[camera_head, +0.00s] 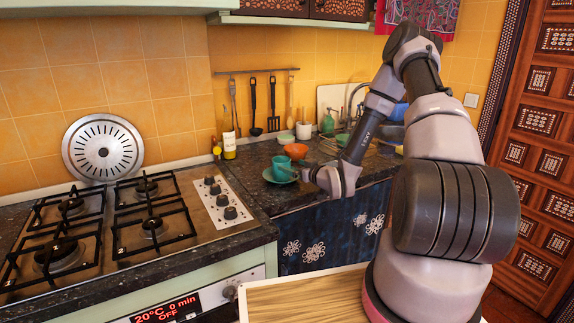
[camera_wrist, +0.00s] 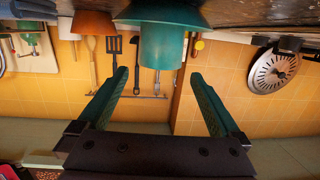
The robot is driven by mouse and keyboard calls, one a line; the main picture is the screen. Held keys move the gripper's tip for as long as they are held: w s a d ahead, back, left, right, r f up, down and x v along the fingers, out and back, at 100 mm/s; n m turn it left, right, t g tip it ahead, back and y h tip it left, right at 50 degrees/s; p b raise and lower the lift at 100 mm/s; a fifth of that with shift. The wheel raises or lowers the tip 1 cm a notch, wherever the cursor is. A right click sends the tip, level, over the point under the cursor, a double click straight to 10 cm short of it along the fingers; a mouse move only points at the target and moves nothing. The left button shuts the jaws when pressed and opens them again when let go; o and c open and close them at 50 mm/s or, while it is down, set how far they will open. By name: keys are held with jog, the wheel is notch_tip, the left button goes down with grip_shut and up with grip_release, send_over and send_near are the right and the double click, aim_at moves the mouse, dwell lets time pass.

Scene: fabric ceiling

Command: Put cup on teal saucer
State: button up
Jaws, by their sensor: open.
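The teal cup (camera_head: 283,167) stands upright on the teal saucer (camera_head: 269,178) on the dark counter, right of the stove. The wrist view is upside down; there the cup (camera_wrist: 162,46) hangs below the saucer (camera_wrist: 128,15) and seems to rest on it. My gripper (camera_head: 307,173) is just right of the cup in the head view, its fingers hard to make out. In the wrist view my gripper (camera_wrist: 160,75) is open and empty, with its green fingertips spread wider than the cup, which lies between or just beyond them. No finger visibly touches the cup.
An orange bowl (camera_head: 295,151) sits close behind the cup. A bottle (camera_head: 229,145) stands by the wall, and utensils (camera_head: 254,105) hang above. The stove (camera_head: 120,225) is at left; the sink and a cutting board (camera_head: 335,100) are at the back right.

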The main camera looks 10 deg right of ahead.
jog(key=v, duration=0.6)
jog(key=shift+w, duration=0.1)
jog(key=s+d+r+m+g+h, duration=0.2)
jog(key=d+r+g+h, duration=0.1)
jog(key=r, duration=0.6)
jog(key=s+d+r+m+g+h, duration=0.1)
jog(key=s+d+r+g+h, duration=0.15)
jog(key=r, duration=0.65)
jog(key=s+a+r+m, duration=0.1)
jog(key=s+r+m, duration=0.1)
jog(key=s+r, duration=0.3)
jog(key=s+a+r+m+g+y, duration=0.1)
jog(key=s+r, duration=0.3)
jog(key=s, duration=0.7)
jog(key=s+a+r+m+g, duration=0.1)
jog(key=s+a+r+m, duration=0.1)
jog(key=s+r, duration=0.3)
jog(key=s, duration=0.3)
jog(key=shift+s+a+r+m+y, duration=0.15)
jog(key=shift+a+r+m+y, duration=0.15)
jog(key=shift+a+r+y, duration=0.1)
